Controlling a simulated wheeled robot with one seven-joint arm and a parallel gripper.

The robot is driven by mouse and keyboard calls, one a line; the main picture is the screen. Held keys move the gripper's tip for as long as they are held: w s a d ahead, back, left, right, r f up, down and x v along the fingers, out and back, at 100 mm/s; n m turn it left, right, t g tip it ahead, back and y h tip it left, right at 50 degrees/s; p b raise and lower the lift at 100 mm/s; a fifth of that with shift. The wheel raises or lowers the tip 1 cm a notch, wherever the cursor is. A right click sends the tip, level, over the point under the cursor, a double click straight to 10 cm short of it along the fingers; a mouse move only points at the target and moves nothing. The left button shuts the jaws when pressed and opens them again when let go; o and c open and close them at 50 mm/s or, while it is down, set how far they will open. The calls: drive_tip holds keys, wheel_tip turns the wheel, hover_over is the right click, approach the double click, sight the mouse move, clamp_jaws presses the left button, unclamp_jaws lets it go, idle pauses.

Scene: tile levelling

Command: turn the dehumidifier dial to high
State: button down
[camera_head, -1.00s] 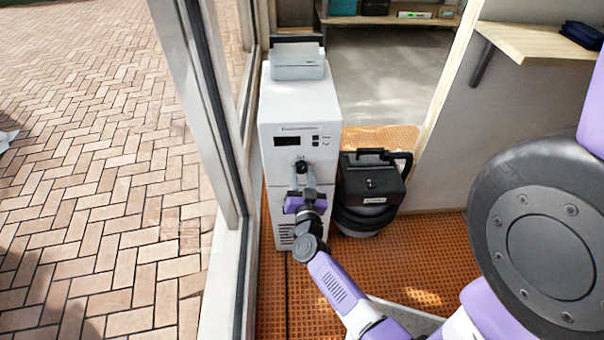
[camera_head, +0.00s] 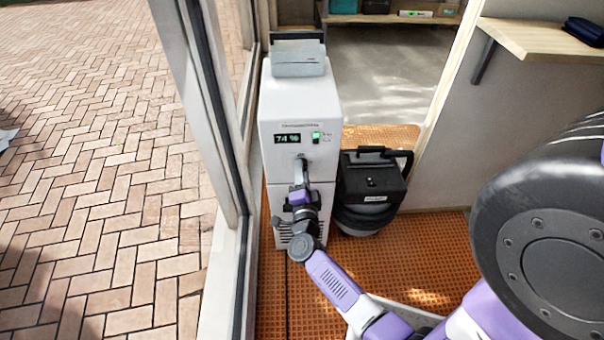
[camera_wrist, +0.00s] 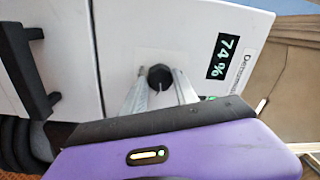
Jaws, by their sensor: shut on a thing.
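The white dehumidifier (camera_head: 290,105) stands upright by the window frame. Its display (camera_head: 287,138) is lit and reads 74 %, with a green light (camera_head: 316,137) beside it; the display also shows in the wrist view (camera_wrist: 223,56). My gripper (camera_head: 300,168) is at the machine's front, just below the display. In the wrist view, my gripper's fingers (camera_wrist: 160,88) are shut on the black dial (camera_wrist: 159,77), one on each side of it. The gripper hides the dial in the head view. I cannot read any setting marks around the dial.
A black-and-grey vacuum-like machine (camera_head: 372,190) stands close on the right of the dehumidifier. The window frame (camera_head: 222,150) is close on the left. Orange grid floor (camera_head: 420,250) lies clear at the right.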

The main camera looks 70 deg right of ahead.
drive_tip(key=m+g+b, duration=0.1)
drive_tip(key=m+b, duration=0.4)
drive_tip(key=m, duration=1.5)
drive_tip(key=shift+b, duration=0.3)
drive_tip(key=c, duration=0.9)
unclamp_jaws()
drive_tip(key=shift+c, duration=0.2)
drive_tip(key=shift+r, duration=0.1)
drive_tip(key=p+v, duration=0.1)
drive_tip(key=v, duration=0.6)
drive_tip(key=shift+a, duration=0.4)
